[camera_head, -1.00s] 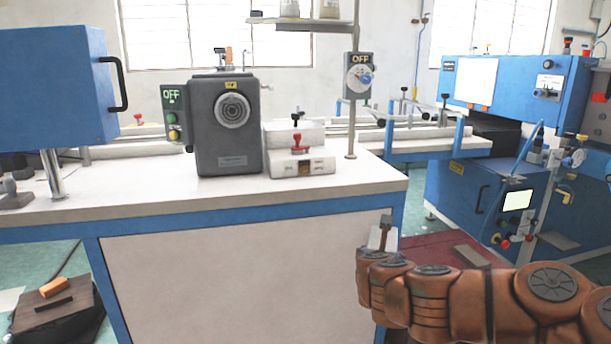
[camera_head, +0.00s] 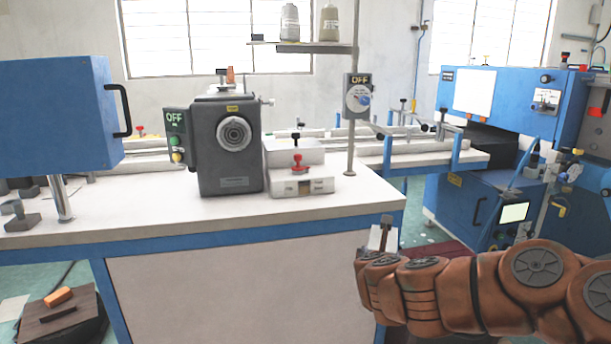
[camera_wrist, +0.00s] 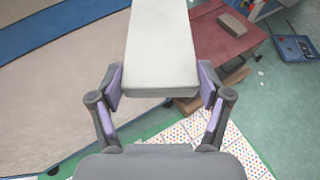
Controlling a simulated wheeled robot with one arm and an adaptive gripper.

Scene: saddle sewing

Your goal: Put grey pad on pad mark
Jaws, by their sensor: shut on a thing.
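The pale grey pad (camera_wrist: 162,45), a long flat block, is gripped between the purple-lined fingers of my gripper (camera_wrist: 161,83) in the wrist view. It extends up and out of the top of that picture. In the head view a small pale part of the pad (camera_head: 376,238) shows beside a dark fingertip, in front of the workbench's right end. My gripper is shut on the pad and is held up in the air. I cannot make out a pad mark in either view.
A white workbench (camera_head: 330,199) with blue edges bears a grey machine (camera_head: 227,150) and a white block unit with a red handle (camera_head: 299,175). A blue machine (camera_head: 500,205) stands at right. A red platform (camera_wrist: 215,45) lies low below my gripper. Dark boards (camera_head: 60,322) are at lower left.

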